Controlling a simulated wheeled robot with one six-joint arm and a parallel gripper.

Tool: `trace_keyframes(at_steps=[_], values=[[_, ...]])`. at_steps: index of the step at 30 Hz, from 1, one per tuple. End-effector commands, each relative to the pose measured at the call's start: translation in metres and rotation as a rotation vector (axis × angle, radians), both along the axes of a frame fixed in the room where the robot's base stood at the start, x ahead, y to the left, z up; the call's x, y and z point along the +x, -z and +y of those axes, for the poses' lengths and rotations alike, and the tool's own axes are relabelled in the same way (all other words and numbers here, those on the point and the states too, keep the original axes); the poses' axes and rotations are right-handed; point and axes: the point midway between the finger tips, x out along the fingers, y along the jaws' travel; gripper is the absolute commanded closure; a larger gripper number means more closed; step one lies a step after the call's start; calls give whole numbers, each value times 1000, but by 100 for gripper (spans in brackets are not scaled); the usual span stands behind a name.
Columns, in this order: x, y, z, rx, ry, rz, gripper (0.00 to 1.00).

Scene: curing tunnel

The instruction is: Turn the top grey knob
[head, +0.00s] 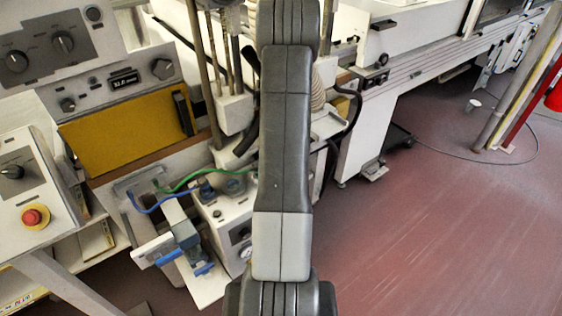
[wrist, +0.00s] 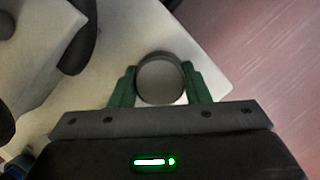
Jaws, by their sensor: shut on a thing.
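A round grey knob (wrist: 160,82) with a dark rim sits on a pale panel (wrist: 225,62), seen face-on in the wrist view. My gripper (wrist: 159,72) has its two green fingers on opposite sides of the knob, shut on it. The wrist view is too close to show other knobs, so I cannot tell there whether this is the top one. In the head view my arm fills the middle of the picture, and neither my gripper nor the held knob can be made out.
At left stand control panels with black knobs (head: 63,42), a yellow panel (head: 125,132) and a red button (head: 35,216). Blue and green hoses (head: 190,178) run left of my arm. A long white machine (head: 420,62) stands behind. The red floor (head: 440,235) at right is mostly clear.

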Motion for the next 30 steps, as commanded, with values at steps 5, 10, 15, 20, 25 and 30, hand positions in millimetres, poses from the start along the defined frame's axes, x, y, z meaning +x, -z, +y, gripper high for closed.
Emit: trace_keyframes(at_steps=[5, 10, 15, 20, 25, 30], values=[[0, -1, 0, -1, 37, 1, 80], [0, -2, 2, -1, 126, 2, 80], [0, -3, 2, 0, 265, 2, 80], [0, -3, 2, 0, 416, 3, 80], [0, -3, 3, -1, 579, 2, 80], [0, -2, 3, -1, 742, 2, 80]])
